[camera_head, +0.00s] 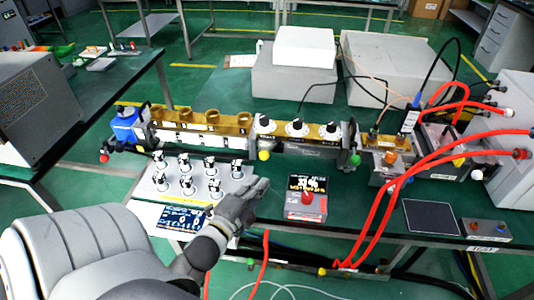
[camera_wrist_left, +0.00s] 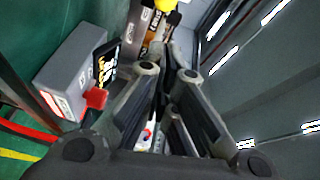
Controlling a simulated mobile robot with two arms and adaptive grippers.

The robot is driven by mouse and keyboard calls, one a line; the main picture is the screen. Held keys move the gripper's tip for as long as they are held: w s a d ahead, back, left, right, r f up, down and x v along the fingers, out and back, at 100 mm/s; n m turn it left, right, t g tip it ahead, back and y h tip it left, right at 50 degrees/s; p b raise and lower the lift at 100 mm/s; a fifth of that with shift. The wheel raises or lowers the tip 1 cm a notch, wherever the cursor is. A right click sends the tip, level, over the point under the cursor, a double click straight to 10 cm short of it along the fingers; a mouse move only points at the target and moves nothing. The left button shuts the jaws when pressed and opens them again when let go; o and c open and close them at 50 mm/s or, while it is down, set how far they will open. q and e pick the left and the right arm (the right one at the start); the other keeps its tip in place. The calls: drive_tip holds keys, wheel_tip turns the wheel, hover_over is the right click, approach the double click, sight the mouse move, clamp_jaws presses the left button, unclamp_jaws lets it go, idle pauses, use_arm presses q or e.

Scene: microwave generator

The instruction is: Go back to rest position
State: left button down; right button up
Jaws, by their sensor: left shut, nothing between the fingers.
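My left gripper (camera_head: 256,190) reaches in from the lower left in the head view. Its fingers are shut and empty, at the right edge of the white panel with knobs and left of the grey control box. In the left wrist view the gripper's fingers (camera_wrist_left: 167,65) come together near the middle. The grey control box (camera_head: 307,207) has a red button and a dark display, and it also shows in the left wrist view (camera_wrist_left: 70,72). The right gripper is in neither view.
The white panel with several black-and-white knobs (camera_head: 145,190) lies left of the gripper. A brass waveguide assembly (camera_head: 230,124) runs behind it. Red hoses (camera_head: 400,185) cross the bench at the right. A flat dark square (camera_head: 432,217) lies near the front edge.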

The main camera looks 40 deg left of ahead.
use_arm(q)
drive_tip(key=s, duration=0.3)
drive_tip(key=shift+s+r, duration=0.1)
drive_tip(key=shift+s, duration=0.1)
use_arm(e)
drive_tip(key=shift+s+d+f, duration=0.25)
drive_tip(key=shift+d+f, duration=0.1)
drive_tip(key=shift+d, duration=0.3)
